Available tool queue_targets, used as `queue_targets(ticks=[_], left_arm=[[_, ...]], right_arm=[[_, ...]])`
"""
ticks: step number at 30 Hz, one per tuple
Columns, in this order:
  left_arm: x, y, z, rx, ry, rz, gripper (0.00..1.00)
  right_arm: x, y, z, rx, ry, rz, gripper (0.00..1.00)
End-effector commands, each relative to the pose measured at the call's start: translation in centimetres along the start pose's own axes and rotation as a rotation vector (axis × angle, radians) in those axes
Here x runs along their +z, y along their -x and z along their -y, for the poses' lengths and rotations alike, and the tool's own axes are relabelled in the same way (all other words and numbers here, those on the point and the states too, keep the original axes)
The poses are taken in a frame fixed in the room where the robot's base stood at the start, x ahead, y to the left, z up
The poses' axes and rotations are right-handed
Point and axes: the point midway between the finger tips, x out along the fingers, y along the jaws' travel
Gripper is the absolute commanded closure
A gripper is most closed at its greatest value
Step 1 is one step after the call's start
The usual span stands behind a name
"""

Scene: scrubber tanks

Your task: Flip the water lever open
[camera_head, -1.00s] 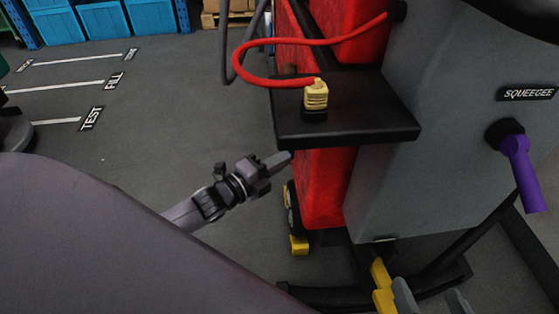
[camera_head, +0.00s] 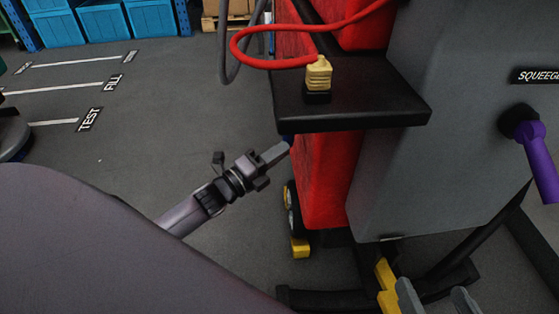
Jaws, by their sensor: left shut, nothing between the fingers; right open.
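My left gripper (camera_head: 273,155) reaches in from the left, shut and empty, its tip just below the left front corner of the black shelf (camera_head: 350,117). A small dark blue piece (camera_head: 287,138) shows at that tip, under the shelf edge. It may be part of the water lever, but most of it is hidden and I cannot tell whether they touch. No lever labelled water is in view. My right gripper (camera_head: 438,298) shows only as two grey fingertips at the bottom edge, open, beside a yellow part (camera_head: 387,285) low on the machine.
A purple lever (camera_head: 540,165) hangs beneath the squeegee label (camera_head: 537,76) on the grey machine body (camera_head: 440,130). A yellow connector (camera_head: 318,75) with a red hose (camera_head: 265,62) stands on the shelf. Open floor (camera_head: 170,115) lies left of the machine.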

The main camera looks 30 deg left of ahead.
Motion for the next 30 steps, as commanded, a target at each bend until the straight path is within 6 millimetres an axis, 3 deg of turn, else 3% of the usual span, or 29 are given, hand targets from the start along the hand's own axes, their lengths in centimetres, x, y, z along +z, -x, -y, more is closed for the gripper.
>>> queue_targets(ticks=[13,30], left_arm=[[2.4,-1.7,-0.7,0.002,0.002,0.001,1.0],[5.2,-3.5,0.0,0.001,0.002,0.001,1.0]], right_arm=[[0.0,0.2,-0.3,0.011,0.018,-0.01,0.0],[0.3,0.0,0.0,0.002,-0.008,0.012,0.0]])
